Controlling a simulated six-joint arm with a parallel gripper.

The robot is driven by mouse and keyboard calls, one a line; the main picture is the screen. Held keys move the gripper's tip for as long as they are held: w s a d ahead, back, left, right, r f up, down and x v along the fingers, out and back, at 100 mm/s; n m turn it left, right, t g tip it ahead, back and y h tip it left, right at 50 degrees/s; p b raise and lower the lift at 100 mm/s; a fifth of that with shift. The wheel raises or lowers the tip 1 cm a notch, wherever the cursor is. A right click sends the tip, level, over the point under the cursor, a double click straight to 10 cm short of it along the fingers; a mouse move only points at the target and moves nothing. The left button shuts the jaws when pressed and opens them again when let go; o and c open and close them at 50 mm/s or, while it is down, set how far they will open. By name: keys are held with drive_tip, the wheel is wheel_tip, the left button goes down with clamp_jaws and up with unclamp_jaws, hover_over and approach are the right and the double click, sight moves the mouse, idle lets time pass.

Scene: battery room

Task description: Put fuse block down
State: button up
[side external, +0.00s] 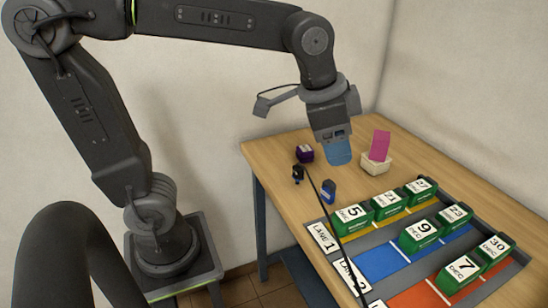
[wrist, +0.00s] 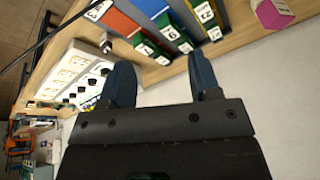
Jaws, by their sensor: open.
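My gripper (side external: 338,152) is open above the back of the wooden table, its blue fingers pointing down. In the wrist view my gripper (wrist: 162,78) shows two fingers apart with nothing held between them. No object is clearly marked as the fuse block. A magenta block (side external: 380,145) stands slightly tilted in a cream holder (side external: 376,164), right of my gripper and apart from it. A small blue item (side external: 328,191) and a dark purple box (side external: 305,153) stand on the table nearby. A magenta block also shows in the wrist view (wrist: 274,12).
Several green numbered blocks (side external: 419,236) stand on a grey board with yellow, blue (side external: 382,258) and red lanes at the front right. A small black item (side external: 298,173) and a thin dark cable are near the left edge. The table (side external: 285,190) has bare wood left of the board.

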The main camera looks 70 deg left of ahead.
drive_tip(key=shift+o, duration=0.4)
drive_tip(key=s+a+f+n+t, duration=0.1)
drive_tip(key=s+a+f+n, duration=0.3)
drive_tip(key=s, duration=0.5)
drive_tip(key=shift+s+a+f+n+t+y, duration=0.35)
drive_tip(key=shift+a+n, duration=0.25)
drive_tip(key=shift+a, duration=0.4)
drive_tip(key=shift+o, duration=1)
drive_tip(key=shift+s, duration=0.15)
